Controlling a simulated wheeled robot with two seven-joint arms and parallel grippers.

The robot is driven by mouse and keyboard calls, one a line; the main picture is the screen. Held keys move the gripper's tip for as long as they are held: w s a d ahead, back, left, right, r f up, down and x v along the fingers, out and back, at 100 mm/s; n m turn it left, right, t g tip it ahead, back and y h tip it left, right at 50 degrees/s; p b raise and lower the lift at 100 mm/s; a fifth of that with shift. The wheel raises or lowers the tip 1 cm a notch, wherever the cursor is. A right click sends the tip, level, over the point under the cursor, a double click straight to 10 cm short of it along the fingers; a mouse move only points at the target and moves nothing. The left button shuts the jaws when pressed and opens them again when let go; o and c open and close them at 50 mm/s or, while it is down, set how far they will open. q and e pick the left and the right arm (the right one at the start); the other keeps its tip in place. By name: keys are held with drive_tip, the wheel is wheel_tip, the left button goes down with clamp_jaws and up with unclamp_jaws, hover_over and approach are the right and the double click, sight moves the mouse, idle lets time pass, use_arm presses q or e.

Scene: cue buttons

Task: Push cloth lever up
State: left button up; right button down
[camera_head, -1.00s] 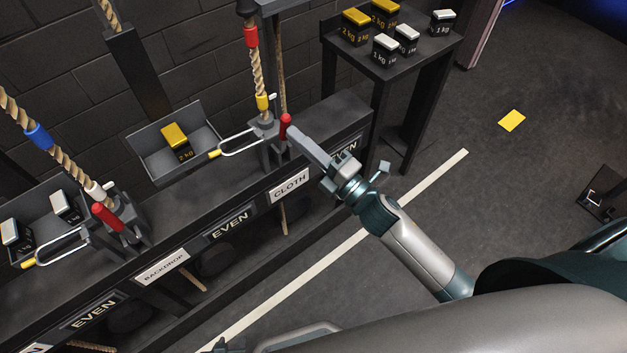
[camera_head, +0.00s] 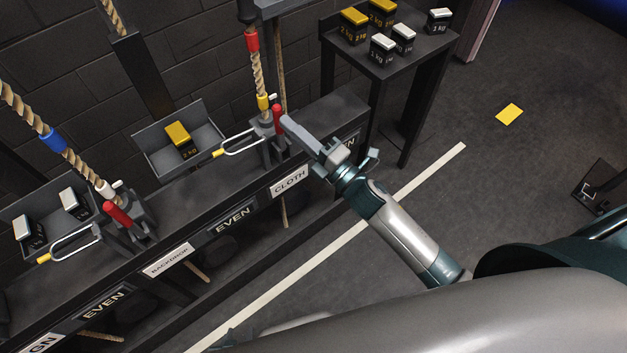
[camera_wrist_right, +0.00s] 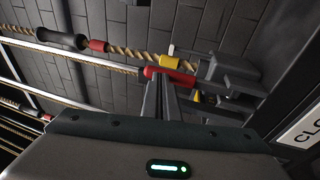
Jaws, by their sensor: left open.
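The cloth lever (camera_head: 278,120) is a red handle by the rope with red and yellow bands, above the CLOTH label (camera_head: 289,181). It stands nearly upright. My right gripper (camera_head: 288,122) has its fingers together, with the tips at the front side of the red handle. In the right wrist view the red handle (camera_wrist_right: 170,77) lies across the fingertips (camera_wrist_right: 160,82), not between them; the exact contact is hard to see. Only a dark bit of my left gripper (camera_head: 226,342) shows at the bottom edge of the head view.
Another red lever (camera_head: 118,214) leans forward above the BACKDROP label (camera_head: 168,260). A wire latch with a yellow tip (camera_head: 240,143) sits left of the cloth lever. A tray (camera_head: 151,141) holds a yellow-topped weight. A side table (camera_head: 392,68) with several weights stands behind right.

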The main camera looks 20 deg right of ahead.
drive_tip(key=shift+w+r, duration=0.2)
drive_tip(key=shift+r, duration=0.2)
use_arm(q)
drive_tip(key=shift+s, duration=0.1)
use_arm(e)
drive_tip(key=shift+d, duration=0.1)
